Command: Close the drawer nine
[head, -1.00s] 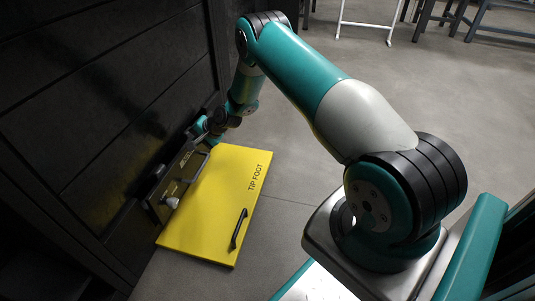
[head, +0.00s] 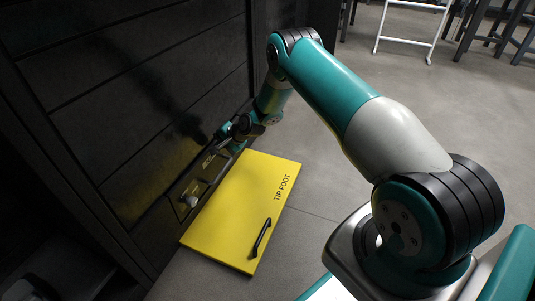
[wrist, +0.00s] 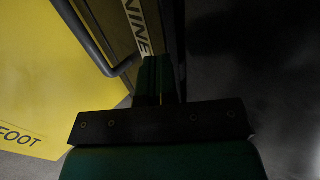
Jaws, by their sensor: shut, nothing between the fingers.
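Drawer nine (head: 207,172) is the low dark drawer in the black cabinet at the left. Its front looks flush or nearly flush with the cabinet face in the head view; I cannot tell whether a small gap is left. My gripper (wrist: 158,72) is shut and empty, beside the label and handle. In the head view my gripper (head: 233,140) is at the drawer's far end; contact is unclear.
A yellow panel marked TIP FOOT (head: 240,205), with a black handle (head: 262,237), lies low right beside the drawer front. Grey floor right of it is open. A white frame (head: 410,37) and dark furniture legs (head: 485,30) stand farther back.

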